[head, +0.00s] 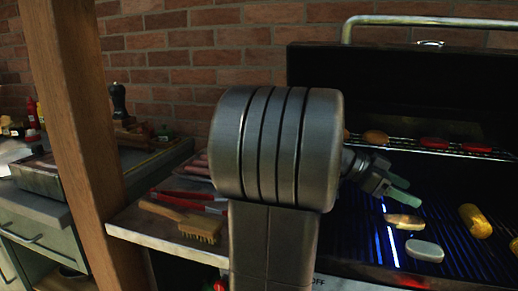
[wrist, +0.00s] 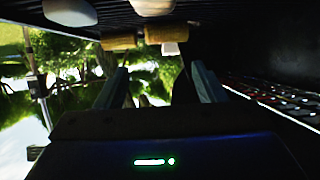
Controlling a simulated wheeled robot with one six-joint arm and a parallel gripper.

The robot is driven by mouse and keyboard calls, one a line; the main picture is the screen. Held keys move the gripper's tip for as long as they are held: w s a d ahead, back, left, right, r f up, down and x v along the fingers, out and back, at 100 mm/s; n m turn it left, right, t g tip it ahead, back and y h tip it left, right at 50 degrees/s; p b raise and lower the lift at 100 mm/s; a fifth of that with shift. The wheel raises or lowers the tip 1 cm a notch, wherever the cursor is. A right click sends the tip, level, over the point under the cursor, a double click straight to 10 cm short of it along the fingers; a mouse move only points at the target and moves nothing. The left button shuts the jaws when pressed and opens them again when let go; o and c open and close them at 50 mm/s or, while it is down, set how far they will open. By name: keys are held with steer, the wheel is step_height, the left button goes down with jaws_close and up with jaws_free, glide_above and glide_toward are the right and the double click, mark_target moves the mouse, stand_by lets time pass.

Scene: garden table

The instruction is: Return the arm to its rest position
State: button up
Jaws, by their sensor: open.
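My gripper (head: 406,190) is over the left part of the open grill (head: 345,262), above the cooking grate, with its pale green fingers pointing right. In the wrist view my gripper (wrist: 160,72) has its two fingers well apart with nothing between them. My arm's large grey joint fills the middle of the head view and hides part of the grill's left edge and the side shelf.
A pale slice (head: 404,222), a white piece (head: 424,250) and yellow corn (head: 474,220) lie on the grate near my gripper. A raised rack behind bears red pieces (head: 434,142). Tongs (head: 190,197) and a brush (head: 197,226) lie on the side shelf (head: 150,229). A wooden post (head: 82,130) stands left.

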step_height(320, 180, up, 7)
steer(key=n+p, duration=1.3)
steer(key=p, duration=0.1)
steer(key=shift+f, duration=0.2)
steer(key=shift+f+n, duration=0.1)
steer(key=shift+n, duration=0.2)
